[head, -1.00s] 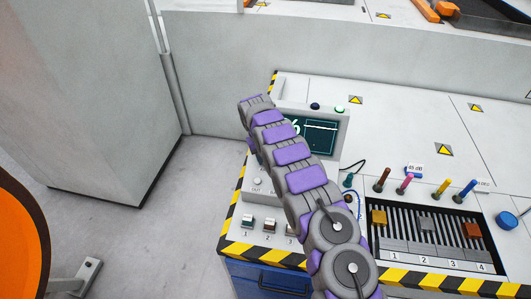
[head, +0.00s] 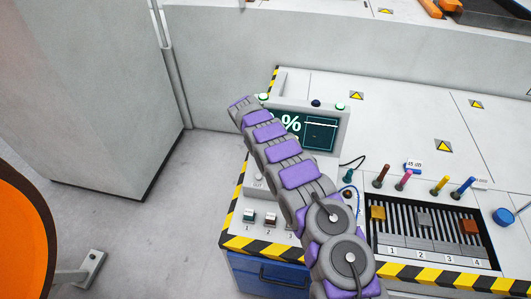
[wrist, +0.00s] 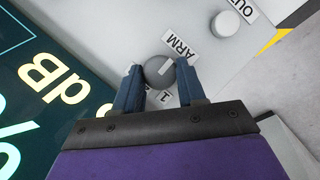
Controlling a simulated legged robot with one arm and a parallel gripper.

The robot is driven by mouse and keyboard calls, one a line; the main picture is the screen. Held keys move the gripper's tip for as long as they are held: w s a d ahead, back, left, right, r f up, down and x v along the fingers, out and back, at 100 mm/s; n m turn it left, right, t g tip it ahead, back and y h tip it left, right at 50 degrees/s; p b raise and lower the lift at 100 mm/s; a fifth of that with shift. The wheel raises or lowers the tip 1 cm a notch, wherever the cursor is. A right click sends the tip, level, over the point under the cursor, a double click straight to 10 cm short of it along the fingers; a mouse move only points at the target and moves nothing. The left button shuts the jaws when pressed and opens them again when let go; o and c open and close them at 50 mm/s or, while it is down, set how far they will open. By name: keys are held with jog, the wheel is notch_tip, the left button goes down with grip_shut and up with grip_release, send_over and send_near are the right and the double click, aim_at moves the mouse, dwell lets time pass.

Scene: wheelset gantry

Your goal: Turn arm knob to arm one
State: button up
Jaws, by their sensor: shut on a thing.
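The arm knob (wrist: 154,74) is a round grey knob with a pale pointer line, on the light panel in the wrist view. A label reading ARM (wrist: 181,46) is beside it, and a small mark 1 (wrist: 165,97) shows on the side towards my gripper. My gripper (wrist: 160,67) has its two blue fingers on either side of the knob and is shut on it. The pointer line slants towards the ARM label. In the head view my arm covers the knob and the gripper.
A dark screen (head: 320,133) with a % sign stands beside the arm. An OUT knob (wrist: 225,23) is near the ARM label. Numbered switches (head: 249,216) sit at the console's front left. A slider bank (head: 430,235) and several coloured levers are to the right.

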jog(key=shift+a, duration=0.1)
jog(key=o, duration=1)
jog(key=shift+r, duration=0.1)
jog(key=p+v, duration=0.3)
jog(key=v, duration=1.4)
jog(key=shift+w+a, duration=0.1)
jog(key=shift+a, duration=0.05)
